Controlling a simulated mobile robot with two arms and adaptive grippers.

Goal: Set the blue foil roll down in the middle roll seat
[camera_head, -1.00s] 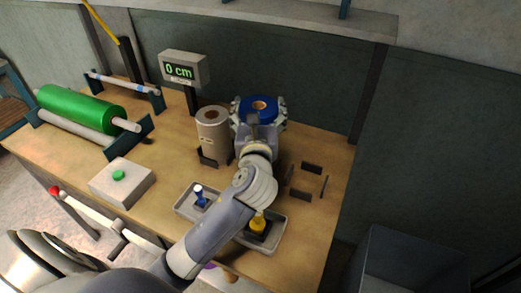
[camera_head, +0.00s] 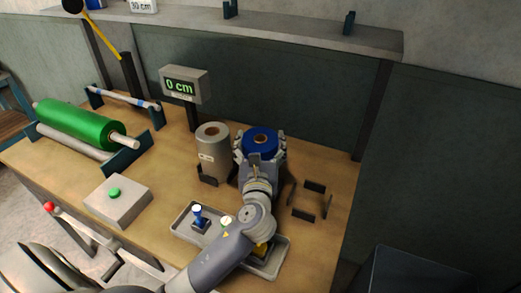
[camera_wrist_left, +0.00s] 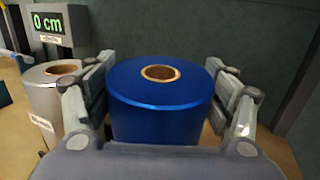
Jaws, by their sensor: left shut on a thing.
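The blue foil roll (camera_head: 262,138) is upright between the fingers of my left gripper (camera_head: 260,148), which is shut on it. In the left wrist view the blue roll (camera_wrist_left: 160,110) has a finger on each side, and its cardboard core faces up. A grey roll (camera_head: 212,150) stands in a dark seat (camera_head: 207,178) just left of it. An empty seat (camera_head: 315,188) of dark brackets is to the right. The seat space under the blue roll is hidden by my arm, so I cannot tell whether the roll touches the table. My right gripper is not seen.
A display (camera_head: 186,85) reading 0 cm stands behind the grey roll. A tray (camera_head: 181,222) with stamp-like tools lies in front, partly under my left arm. A green roll (camera_head: 75,122) lies on a stand at left. A box with a green button (camera_head: 115,194) is nearby.

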